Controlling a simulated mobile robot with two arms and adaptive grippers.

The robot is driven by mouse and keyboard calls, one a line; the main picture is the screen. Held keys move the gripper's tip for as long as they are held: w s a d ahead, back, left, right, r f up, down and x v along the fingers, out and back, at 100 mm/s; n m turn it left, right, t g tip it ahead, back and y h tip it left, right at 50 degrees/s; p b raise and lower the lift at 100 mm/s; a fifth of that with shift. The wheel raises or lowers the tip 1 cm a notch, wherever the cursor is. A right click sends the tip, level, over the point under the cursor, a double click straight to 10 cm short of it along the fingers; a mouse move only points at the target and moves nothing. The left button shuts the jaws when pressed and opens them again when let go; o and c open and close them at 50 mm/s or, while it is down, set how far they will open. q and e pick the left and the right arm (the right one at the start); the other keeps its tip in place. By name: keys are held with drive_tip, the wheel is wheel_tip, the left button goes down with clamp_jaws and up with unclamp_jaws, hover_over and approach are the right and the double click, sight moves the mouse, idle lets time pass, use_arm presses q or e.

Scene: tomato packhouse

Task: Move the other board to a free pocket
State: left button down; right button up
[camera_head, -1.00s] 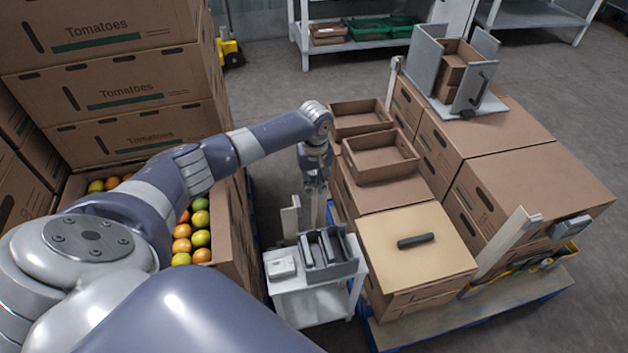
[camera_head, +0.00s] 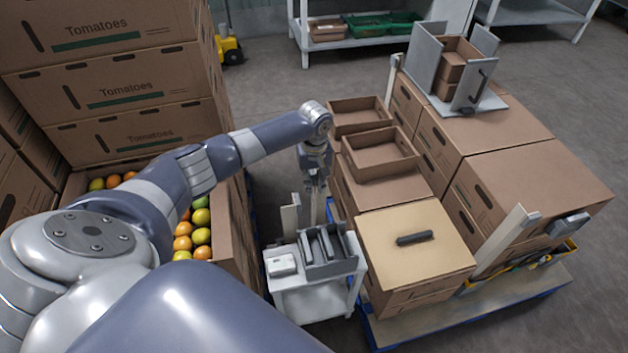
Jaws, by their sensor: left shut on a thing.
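My left gripper (camera_head: 315,176) points down beside the stack of brown boxes, behind a small white cart. It is shut; a narrow pale upright piece (camera_head: 314,207) shows just below its fingers, and its lower end is hidden behind the rack. A grey slotted rack (camera_head: 345,267) with upright dividers stands on the cart; which of its pockets are free is too small to tell. A pale upright board (camera_head: 290,220) stands just left of the gripper, apart from it. Another pale board (camera_head: 503,241) leans at the right front of the stack. My right gripper is out of view.
The white cart (camera_head: 307,305) also carries a small white block (camera_head: 282,265). A lidded box (camera_head: 415,255) with a dark handle and open trays (camera_head: 380,155) stand on the right. A tomato bin (camera_head: 233,235) is at left. Clear floor lies at the far right.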

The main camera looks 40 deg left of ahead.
sight(314, 200)
use_arm(q)
drive_tip(key=shift+f+b, duration=0.6)
drive_tip(key=shift+f, duration=0.8)
drive_tip(key=shift+d+f+b, duration=0.1)
drive_tip(key=shift+f+b, duration=0.2)
drive_tip(key=shift+f, duration=0.65)
drive_tip(key=shift+f+b, duration=0.6)
drive_tip(key=shift+f, duration=0.4)
drive_tip(key=shift+f+b, duration=0.45)
drive_tip(key=shift+f, duration=0.55)
drive_tip(key=shift+f+b, duration=1)
drive_tip(key=shift+f, duration=0.75)
drive_tip(key=c, duration=1.4)
unclamp_jaws()
drive_tip(key=shift+c, duration=0.2)
